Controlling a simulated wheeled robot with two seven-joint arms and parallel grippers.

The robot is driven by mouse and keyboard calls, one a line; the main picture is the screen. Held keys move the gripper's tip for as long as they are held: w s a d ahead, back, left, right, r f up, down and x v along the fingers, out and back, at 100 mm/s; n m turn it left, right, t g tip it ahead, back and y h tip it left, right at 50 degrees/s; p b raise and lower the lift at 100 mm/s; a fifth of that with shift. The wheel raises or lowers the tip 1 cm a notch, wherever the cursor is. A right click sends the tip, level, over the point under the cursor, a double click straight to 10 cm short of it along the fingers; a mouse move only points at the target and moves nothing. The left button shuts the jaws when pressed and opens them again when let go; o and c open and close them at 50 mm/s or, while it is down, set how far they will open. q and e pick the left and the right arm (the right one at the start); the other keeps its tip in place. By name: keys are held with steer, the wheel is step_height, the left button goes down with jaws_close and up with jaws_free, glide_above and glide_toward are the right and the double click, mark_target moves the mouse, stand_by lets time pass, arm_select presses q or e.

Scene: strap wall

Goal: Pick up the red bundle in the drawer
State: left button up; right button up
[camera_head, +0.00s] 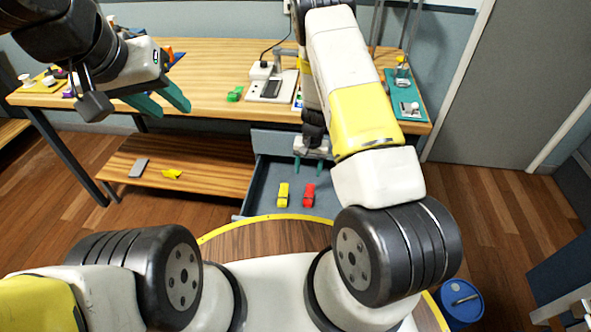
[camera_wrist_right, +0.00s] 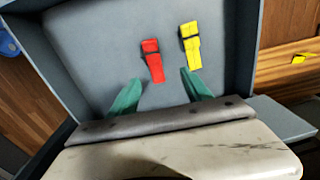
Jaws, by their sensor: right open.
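The red bundle (camera_head: 308,195) lies on the floor of the open grey drawer (camera_head: 262,178), beside a yellow bundle (camera_head: 283,194). In the right wrist view the red bundle (camera_wrist_right: 152,60) lies just beyond the fingertips, left of the yellow bundle (camera_wrist_right: 190,45). My right gripper (camera_head: 310,168) points down over the drawer, behind the red bundle in the head view. Its teal fingers (camera_wrist_right: 162,85) are apart with nothing between them. My left gripper (camera_head: 168,103) is open and empty above the left part of the table.
The drawer's walls rise around the bundles. The wooden table (camera_head: 215,62) carries a green item (camera_head: 235,94), a white device (camera_head: 268,86) and a teal tray (camera_head: 405,97). A lower shelf (camera_head: 190,160) holds a grey block and a yellow item. A blue drum (camera_head: 460,300) stands at right.

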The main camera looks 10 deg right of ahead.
mark_target(308, 196)
steer(key=shift+h, duration=0.3)
steer(key=f, duration=1.3)
steer(key=shift+s+d+f, duration=0.2)
steer(key=shift+s+f, duration=0.1)
steer(key=shift+s, duration=0.1)
jaws_close()
